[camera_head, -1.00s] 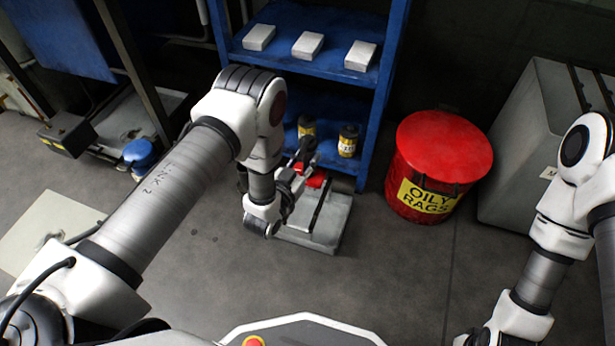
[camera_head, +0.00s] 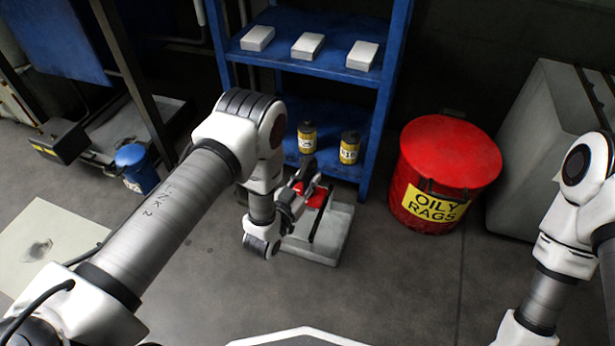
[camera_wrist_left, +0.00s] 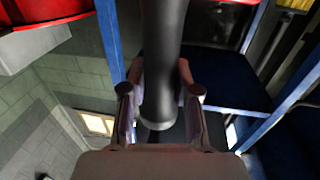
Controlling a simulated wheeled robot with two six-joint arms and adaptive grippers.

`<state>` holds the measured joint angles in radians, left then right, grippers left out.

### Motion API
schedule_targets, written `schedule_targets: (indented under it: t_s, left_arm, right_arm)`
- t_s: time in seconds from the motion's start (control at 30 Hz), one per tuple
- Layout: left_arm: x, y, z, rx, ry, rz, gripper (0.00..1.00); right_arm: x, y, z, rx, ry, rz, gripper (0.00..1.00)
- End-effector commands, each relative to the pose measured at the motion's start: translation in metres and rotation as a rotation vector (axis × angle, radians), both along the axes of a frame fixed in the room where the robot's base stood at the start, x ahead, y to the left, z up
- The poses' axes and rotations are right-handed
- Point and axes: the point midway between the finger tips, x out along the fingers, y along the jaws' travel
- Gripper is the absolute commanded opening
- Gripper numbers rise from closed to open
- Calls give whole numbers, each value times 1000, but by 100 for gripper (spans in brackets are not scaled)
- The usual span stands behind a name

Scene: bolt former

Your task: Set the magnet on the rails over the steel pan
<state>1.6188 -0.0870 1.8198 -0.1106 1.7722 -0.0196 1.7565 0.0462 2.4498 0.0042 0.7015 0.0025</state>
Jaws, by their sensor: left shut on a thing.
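My left gripper (camera_head: 307,182) is shut on a thick dark cylindrical handle (camera_wrist_left: 162,65), which shows between its fingers in the left wrist view. A red piece (camera_head: 313,197) shows just below the gripper in the head view; I take it to be the magnet, partly hidden by the fingers. It is over a pale grey block (camera_head: 327,238) with a dark strip on top; I cannot tell whether they touch. A shallow grey pan (camera_head: 163,112) lies on the floor at the left, under a dark frame. I cannot make out its rails clearly. My right gripper is out of view.
A blue shelf (camera_head: 300,52) stands behind with white boxes and two yellow-labelled cans (camera_head: 349,147). A red oily-rags bin (camera_head: 450,150) and a grey cabinet (camera_head: 545,110) stand right. A blue can (camera_head: 133,158) and dark box (camera_head: 62,143) sit left. The centre floor is clear.

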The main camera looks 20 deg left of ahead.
Motion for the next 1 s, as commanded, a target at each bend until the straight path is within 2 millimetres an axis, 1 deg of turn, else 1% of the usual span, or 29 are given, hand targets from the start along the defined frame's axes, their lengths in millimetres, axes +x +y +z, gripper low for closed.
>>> schedule_targets:
  t_s: [0.03, 0.5, 0.63, 1.0]
  left_arm:
    - [1, 0, -7, -1, -3, 0, 0]
    - [1, 0, -40, -1, -3, 0, 0]
    - [1, 0, -43, -1, -4, 0, 0]
    - [1, 0, -43, -1, -3, 0, 0]
  right_arm:
    - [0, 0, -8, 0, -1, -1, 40]
    - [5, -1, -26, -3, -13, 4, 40]
    - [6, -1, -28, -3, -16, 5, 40]
    - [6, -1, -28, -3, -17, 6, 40]
